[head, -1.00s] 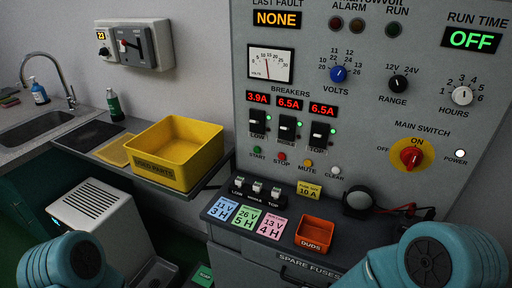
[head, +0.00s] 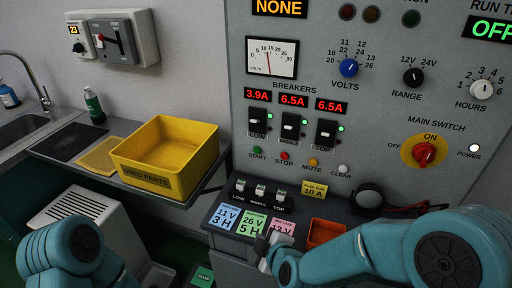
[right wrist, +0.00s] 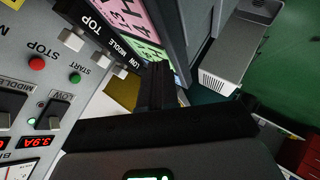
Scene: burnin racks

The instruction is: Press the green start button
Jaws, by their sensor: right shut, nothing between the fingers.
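The green START button (head: 257,150) is on the grey panel, below the LOW breaker (head: 258,121) and left of the red STOP button (head: 284,156). It also shows in the right wrist view (right wrist: 75,78) as a small green knob with its label. My right gripper (head: 268,243) is shut and empty, over the ledge near the colored cards, below and apart from the button. In the right wrist view its dark fingers (right wrist: 160,82) are together, to the right of the button. My left gripper is not in view; only my left arm shows at bottom left.
Yellow MUTE (head: 313,162) and white CLEAR (head: 343,168) buttons continue the row. Three small switches (head: 260,191) stand on the ledge below. An orange bin (head: 324,232) is partly behind my right arm. A yellow bin (head: 151,179) stands left. Space before the button looks clear.

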